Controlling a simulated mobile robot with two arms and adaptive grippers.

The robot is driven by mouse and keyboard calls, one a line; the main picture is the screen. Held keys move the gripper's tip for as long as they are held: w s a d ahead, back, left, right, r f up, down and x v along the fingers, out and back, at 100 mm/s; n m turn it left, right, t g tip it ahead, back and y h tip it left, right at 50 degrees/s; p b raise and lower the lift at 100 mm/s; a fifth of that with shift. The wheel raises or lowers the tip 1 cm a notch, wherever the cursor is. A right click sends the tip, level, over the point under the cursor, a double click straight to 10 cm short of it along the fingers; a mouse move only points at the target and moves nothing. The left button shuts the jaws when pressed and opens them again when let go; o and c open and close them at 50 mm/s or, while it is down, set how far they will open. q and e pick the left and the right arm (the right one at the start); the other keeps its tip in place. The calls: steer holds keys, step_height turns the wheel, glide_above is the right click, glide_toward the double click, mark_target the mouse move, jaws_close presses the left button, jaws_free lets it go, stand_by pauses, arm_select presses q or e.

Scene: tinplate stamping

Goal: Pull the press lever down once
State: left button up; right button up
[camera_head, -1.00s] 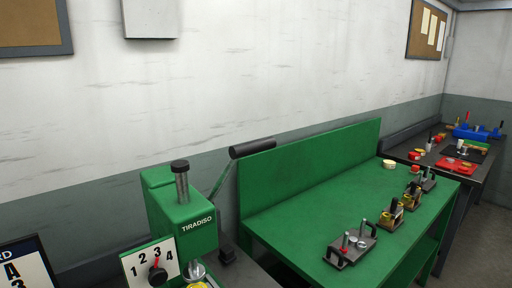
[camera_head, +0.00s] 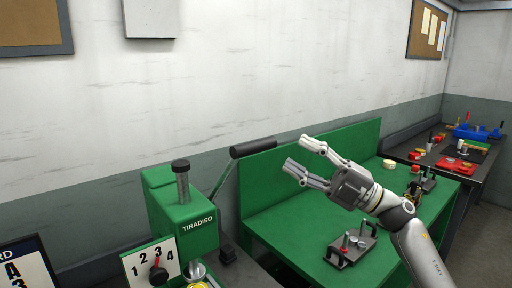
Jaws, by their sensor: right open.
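The green press (camera_head: 183,212), marked TIRADISO, stands at the lower left. Its lever rises to the right from behind the press and ends in a black cylindrical handle (camera_head: 253,148). My right gripper (camera_head: 298,156) is open and empty, its two fingers pointing left towards the handle. In the picture it is a short way right of the handle, with a gap between them. My left gripper is not in view.
A dial plate numbered 1 to 4 (camera_head: 150,262) is on the press front. A green bench (camera_head: 290,220) carries several small metal fixtures, one of them a grey plate fixture (camera_head: 350,246). A dark table (camera_head: 478,178) with red and blue trays stands at the far right.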

mark_target(265, 147)
steer(key=a+r+n+g+p, duration=0.1)
steer(key=a, duration=0.1)
steer(key=a+n+g+h+p, duration=0.1)
steer(key=a+n+g+p, duration=0.1)
steer(key=a, duration=0.1)
steer(key=a+r+n+g+h+p, duration=0.1)
steer(key=a+g, duration=0.1)
steer(key=a, duration=0.1)
steer(key=shift+a+r, duration=0.15)
steer(key=shift+r, duration=0.15)
steer(key=shift+w+a+f+p, duration=0.1)
steer(key=shift+w+a+p, duration=0.1)
steer(key=shift+a+p, duration=0.35)
steer(key=shift+a, duration=0.1)
steer(key=shift+c, duration=0.2)
jaws_close()
